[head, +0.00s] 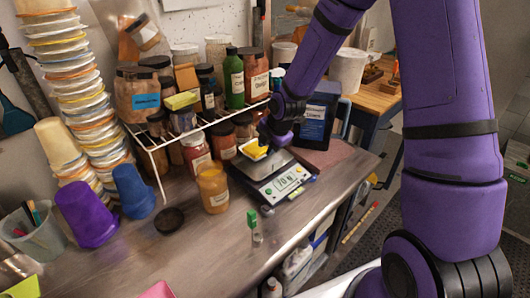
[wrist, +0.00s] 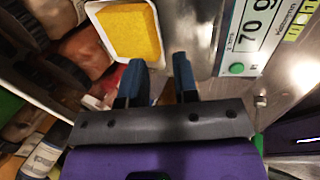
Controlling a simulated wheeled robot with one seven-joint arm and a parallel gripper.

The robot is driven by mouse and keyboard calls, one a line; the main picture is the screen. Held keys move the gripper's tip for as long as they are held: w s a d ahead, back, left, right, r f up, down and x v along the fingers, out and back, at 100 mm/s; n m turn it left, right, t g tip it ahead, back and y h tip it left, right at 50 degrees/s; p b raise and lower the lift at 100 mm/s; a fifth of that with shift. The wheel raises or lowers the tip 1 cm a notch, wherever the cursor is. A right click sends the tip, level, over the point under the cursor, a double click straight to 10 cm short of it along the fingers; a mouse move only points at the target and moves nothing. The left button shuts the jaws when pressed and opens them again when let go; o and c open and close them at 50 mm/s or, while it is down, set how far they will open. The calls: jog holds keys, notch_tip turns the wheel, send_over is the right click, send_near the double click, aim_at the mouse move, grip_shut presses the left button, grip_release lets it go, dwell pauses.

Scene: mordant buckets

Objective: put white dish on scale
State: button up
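The white dish (head: 246,154) holds a yellow block-like fill and sits on the far left part of the scale's plate, as far as I can tell. The dish also shows at the top of the wrist view (wrist: 159,57). The scale (head: 286,184) has a lit display; in the wrist view its panel (wrist: 240,40) reads about 70 g. My gripper (head: 264,141) is right at the dish. In the wrist view my gripper (wrist: 158,72) has its two fingers apart, with a gap by the dish's near right corner. Nothing shows clamped between them.
A wire rack (head: 150,150) with jars stands behind. An orange jar (head: 212,188), a dark lid (head: 169,220) and a green-capped vial (head: 254,230) stand on the bench. Bench is clear front left of the vial.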

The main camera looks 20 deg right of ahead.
jog(key=v, duration=0.7)
jog(key=shift+r, duration=0.25)
jog(key=shift+s, duration=0.15)
jog(key=s+d+r+m+h, duration=0.2)
jog(key=s+r+m+h, duration=0.1)
jog(key=s+r+m, duration=1.45)
jog(key=s+m, duration=0.1)
jog(key=s, duration=0.3)
jog(key=s+d+r+m+t+y, duration=0.1)
jog(key=s+r+m, duration=0.3)
jog(key=s, duration=0.3)
jog(key=shift+s+r, duration=0.15)
jog(key=shift+r, duration=0.15)
